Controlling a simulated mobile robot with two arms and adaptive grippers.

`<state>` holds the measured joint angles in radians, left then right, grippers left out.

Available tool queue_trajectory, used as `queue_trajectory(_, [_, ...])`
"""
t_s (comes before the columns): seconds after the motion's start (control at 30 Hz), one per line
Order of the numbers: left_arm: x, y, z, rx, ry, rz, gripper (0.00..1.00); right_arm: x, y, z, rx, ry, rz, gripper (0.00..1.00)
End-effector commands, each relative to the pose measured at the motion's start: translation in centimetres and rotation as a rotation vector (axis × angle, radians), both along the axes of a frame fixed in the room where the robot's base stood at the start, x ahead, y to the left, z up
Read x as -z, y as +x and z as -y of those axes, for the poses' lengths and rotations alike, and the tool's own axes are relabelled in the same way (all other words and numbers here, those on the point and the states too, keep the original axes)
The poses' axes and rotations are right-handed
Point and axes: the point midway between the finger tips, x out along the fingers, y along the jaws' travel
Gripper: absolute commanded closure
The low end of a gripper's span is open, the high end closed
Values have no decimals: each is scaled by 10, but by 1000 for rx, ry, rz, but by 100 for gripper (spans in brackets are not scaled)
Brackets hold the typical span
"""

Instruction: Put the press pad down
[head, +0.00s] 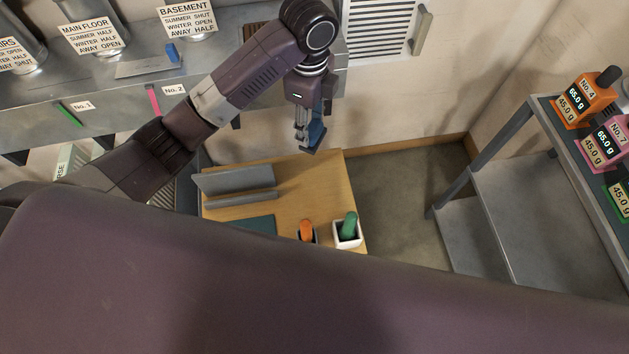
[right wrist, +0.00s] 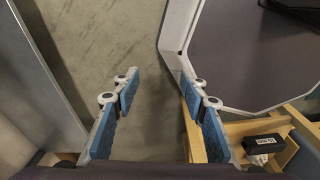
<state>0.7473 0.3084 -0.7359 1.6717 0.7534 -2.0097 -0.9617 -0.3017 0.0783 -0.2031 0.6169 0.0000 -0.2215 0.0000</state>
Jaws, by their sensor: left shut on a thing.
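My left gripper (head: 308,130) hangs fingers-down above the far right part of the wooden desk. It is shut on the press pad, of which little can be told apart; a dark blue piece (head: 316,136) shows at the fingers, and their own pads may be blue too. The gripper and what it holds appear clear of the desk top (head: 299,182). My right gripper (right wrist: 163,95) shows in the right wrist view, open and empty, with blue-padded fingers wide apart over bare floor.
On the desk stand a grey slotted holder (head: 236,186), a teal mat (head: 249,226), a white cup with a green item (head: 347,235) and an orange-topped item (head: 306,231). Floor between is clear.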

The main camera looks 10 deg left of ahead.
Motion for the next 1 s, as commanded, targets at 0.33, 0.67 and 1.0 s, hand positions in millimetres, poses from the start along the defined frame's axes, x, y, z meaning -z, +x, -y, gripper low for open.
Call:
queue_trajectory(0.33, [35,-1,6,172,-2,-2,88,6,10,8,5,-8,15,60])
queue_trajectory(0.67, [119,-2,5,171,1,-5,88,3,4,4,2,-3,7,60])
queue_trajectory(1.0, [177,-1,5,172,0,0,88,2,2,-5,2,6,4,60])
